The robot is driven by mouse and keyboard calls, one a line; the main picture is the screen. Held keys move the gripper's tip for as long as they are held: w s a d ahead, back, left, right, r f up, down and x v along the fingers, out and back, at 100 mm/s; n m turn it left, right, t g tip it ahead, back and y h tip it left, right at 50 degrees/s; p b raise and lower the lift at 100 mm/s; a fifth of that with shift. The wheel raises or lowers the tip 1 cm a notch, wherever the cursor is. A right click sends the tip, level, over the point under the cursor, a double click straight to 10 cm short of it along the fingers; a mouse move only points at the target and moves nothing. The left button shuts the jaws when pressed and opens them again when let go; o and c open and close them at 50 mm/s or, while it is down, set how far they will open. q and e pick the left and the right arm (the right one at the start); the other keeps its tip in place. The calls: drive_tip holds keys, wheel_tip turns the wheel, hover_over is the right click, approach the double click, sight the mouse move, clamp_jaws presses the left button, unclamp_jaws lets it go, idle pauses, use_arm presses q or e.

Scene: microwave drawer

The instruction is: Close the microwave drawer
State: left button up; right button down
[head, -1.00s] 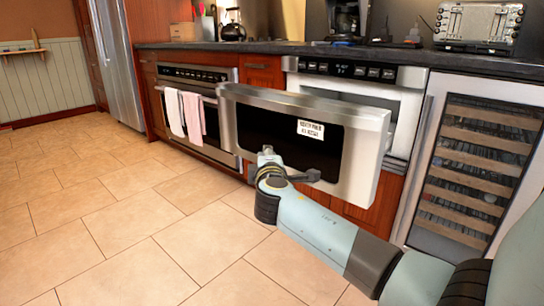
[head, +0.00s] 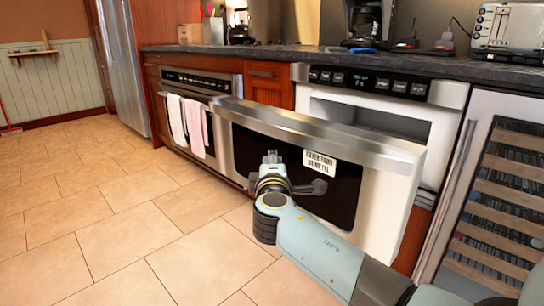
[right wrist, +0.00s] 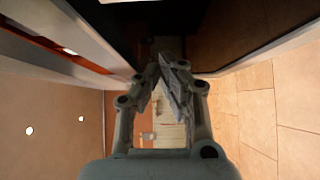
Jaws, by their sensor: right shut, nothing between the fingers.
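The microwave drawer (head: 398,195) stands pulled out from its housing in the head view. Its front has a steel frame, dark glass and a white label. The microwave housing (head: 452,95) with its control strip is behind it, its pale opening partly showing above the drawer front. My right gripper (head: 272,157) is in front of the dark glass, its tips pointing up and away; I cannot tell whether it touches the drawer. In the right wrist view my right gripper (right wrist: 168,62) is shut and empty. My left gripper is not in view.
An oven (head: 205,80) with hanging towels (head: 195,128) stands left of the drawer. A wine cooler (head: 500,200) stands to the right. The dark counter (head: 300,62) above holds a toaster (head: 505,28). The tiled floor (head: 90,220) at left is clear.

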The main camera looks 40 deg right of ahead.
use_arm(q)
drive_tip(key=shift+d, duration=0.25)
use_arm(e)
drive_tip(key=shift+d, duration=0.15)
drive_tip(key=shift+d, duration=0.1)
use_arm(q)
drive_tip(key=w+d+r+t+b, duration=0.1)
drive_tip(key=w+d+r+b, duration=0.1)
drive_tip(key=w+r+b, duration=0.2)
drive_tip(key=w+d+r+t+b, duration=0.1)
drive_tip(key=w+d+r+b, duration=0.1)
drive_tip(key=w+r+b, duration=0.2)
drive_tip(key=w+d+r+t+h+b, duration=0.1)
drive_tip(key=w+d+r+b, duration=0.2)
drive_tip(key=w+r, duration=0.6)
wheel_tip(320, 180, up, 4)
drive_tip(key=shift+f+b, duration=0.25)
drive_tip(key=shift+b, duration=0.55)
use_arm(e)
drive_tip(key=w+d, duration=0.3)
drive_tip(key=d, duration=3.4)
drive_tip(key=shift+d+r, duration=0.15)
drive_tip(key=shift+d, duration=0.15)
drive_tip(key=shift+r, duration=0.1)
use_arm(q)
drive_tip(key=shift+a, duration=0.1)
